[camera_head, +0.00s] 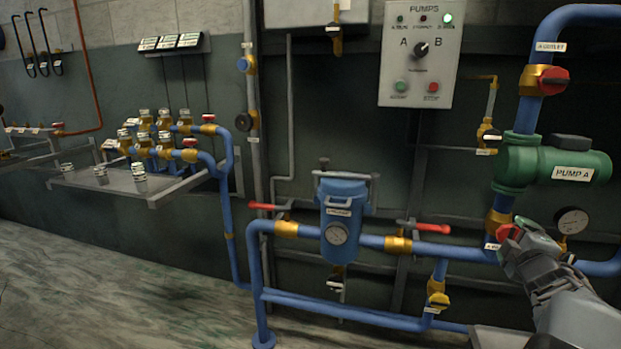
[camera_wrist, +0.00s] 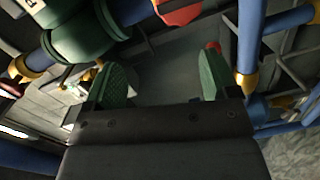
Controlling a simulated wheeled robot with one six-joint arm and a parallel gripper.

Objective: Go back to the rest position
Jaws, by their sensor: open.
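My gripper (camera_head: 526,242) is at the lower right in the head view, in front of the blue pipe below the green pump labelled PUMP A (camera_head: 555,165). In the wrist view its two green-padded fingers (camera_wrist: 160,80) stand wide apart with nothing between them. A red valve handle (camera_head: 507,232) shows right beside the fingers in the head view; I cannot tell whether they touch. In the wrist view a red handle (camera_wrist: 178,11) lies beyond the fingers at the top, and a small red tip shows by the right finger.
A pressure gauge (camera_head: 572,220) is close to my gripper. The blue strainer (camera_head: 342,215) and red-levered valves (camera_head: 424,227) stand left. A PUMPS panel (camera_head: 421,55) hangs above. A shelf (camera_head: 105,182) with small cups is far left. The floor (camera_head: 90,290) at left is clear.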

